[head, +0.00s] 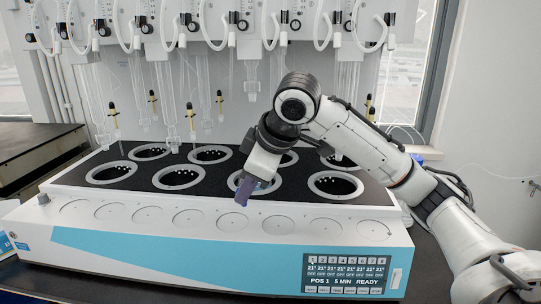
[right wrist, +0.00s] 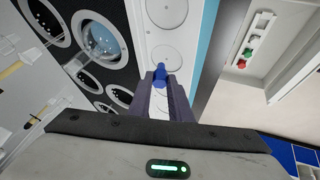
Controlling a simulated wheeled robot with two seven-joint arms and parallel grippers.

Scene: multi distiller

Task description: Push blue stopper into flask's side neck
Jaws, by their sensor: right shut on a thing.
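My right gripper (head: 243,197) hangs over the front rim of the multi-position heater, near the middle. In the right wrist view its purple fingers (right wrist: 161,88) are shut on a small blue stopper (right wrist: 160,73), which sticks out beyond the fingertips. The stopper is in the air and touches nothing but the fingers. I cannot make it out clearly in the head view. My left gripper is not in view.
The white heater (head: 75,222) has two rows of round wells in its black top. Glass tubes (head: 250,80) and yellow-marked droppers (head: 153,101) hang above the wells. In the right wrist view a pale tray (right wrist: 268,50) holds red and green pieces.

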